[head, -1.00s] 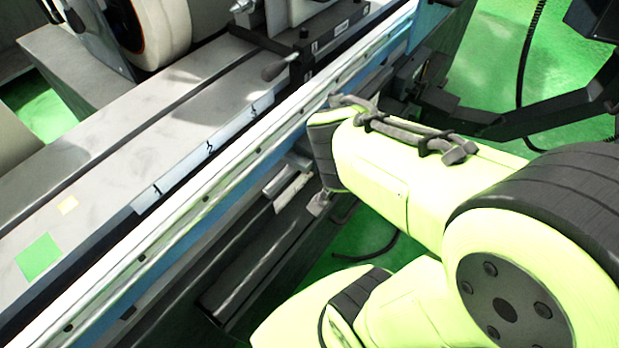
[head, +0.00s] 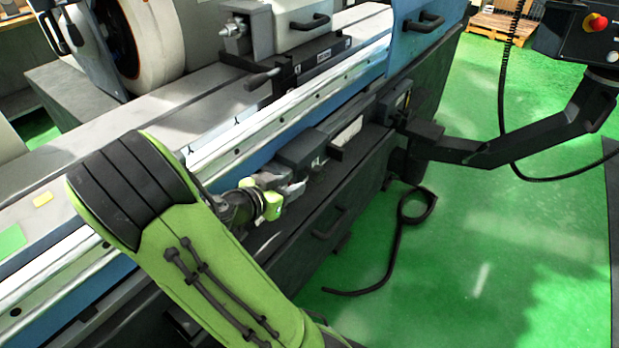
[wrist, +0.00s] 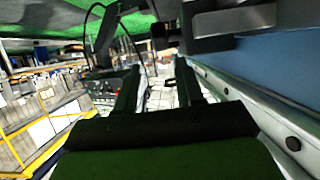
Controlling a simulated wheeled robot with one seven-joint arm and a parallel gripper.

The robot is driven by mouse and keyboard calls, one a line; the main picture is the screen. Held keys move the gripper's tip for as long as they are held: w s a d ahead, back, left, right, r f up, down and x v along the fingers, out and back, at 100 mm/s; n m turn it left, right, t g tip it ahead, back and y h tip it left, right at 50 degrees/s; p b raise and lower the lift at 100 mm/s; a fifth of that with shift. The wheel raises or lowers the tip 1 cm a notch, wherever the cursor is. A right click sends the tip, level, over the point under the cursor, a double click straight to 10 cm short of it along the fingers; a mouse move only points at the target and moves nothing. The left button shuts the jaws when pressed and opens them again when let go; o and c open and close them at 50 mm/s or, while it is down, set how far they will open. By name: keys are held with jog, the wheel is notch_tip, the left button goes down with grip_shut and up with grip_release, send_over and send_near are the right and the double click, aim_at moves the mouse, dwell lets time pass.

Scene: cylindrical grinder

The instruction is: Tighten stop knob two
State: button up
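I cannot single out stop knob two in either view. The pale rail (head: 300,97) along the machine bed carries small dark round fittings; one fitting (wrist: 293,143) shows at the right of the wrist view. My gripper (head: 292,190) is small in the head view, beside the machine's blue front and close to a dark box-shaped block (head: 305,150). My arm hides part of the rail at left. In the wrist view, the two dark fingers of my gripper (wrist: 157,85) stand apart with nothing visible between them.
A dark lever (head: 262,78) stands on the bed near the grinding wheel (head: 150,50). A control panel (head: 585,40) hangs on a dark arm (head: 500,145) at right. A black cable (head: 398,240) lies on the green floor, which is mostly clear.

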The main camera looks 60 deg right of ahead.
aim_at(313, 175)
jog(key=b+x, duration=0.1)
jog(key=x, duration=1.1)
jog(key=shift+d+f+b, duration=0.15)
jog(key=shift+f+b, duration=0.05)
jog(key=shift+b, duration=0.1)
jog(key=shift+r, duration=0.1)
jog(key=c, duration=0.7)
